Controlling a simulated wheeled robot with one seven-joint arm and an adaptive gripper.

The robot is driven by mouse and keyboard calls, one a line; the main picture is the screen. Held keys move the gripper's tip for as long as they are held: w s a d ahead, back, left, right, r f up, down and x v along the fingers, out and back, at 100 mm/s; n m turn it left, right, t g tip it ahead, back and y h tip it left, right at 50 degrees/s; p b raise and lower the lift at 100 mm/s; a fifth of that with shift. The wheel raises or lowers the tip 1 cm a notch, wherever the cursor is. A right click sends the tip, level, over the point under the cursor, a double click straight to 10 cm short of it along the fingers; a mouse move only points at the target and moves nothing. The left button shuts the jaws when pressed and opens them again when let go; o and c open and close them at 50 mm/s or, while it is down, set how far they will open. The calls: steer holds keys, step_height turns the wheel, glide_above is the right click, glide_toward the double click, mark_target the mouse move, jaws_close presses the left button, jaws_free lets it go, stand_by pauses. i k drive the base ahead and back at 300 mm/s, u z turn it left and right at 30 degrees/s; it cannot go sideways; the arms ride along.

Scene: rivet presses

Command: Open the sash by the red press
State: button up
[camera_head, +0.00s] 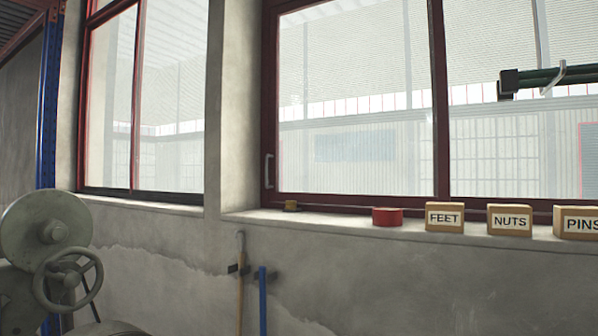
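Two windows with dark red frames are set in the grey wall. The right window's left sash (271,110) carries a small pale upright handle (268,170) low on its left side; it looks closed. The left window (137,100) has a dark upright bar between its panes, and I see no handle on it. No red press shows; the only press-like machine is a grey-green one (45,230) at the lower left, with a large disc and a handwheel (67,280). My gripper is not in view.
A wooden-handled tool (240,285) and a blue bar (262,300) hang below. A dark green bar (545,78) juts in at right.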

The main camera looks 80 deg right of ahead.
mark_target(441, 70)
steer(key=u, duration=0.05)
steer(key=k, duration=0.7)
steer(key=z, duration=1.95)
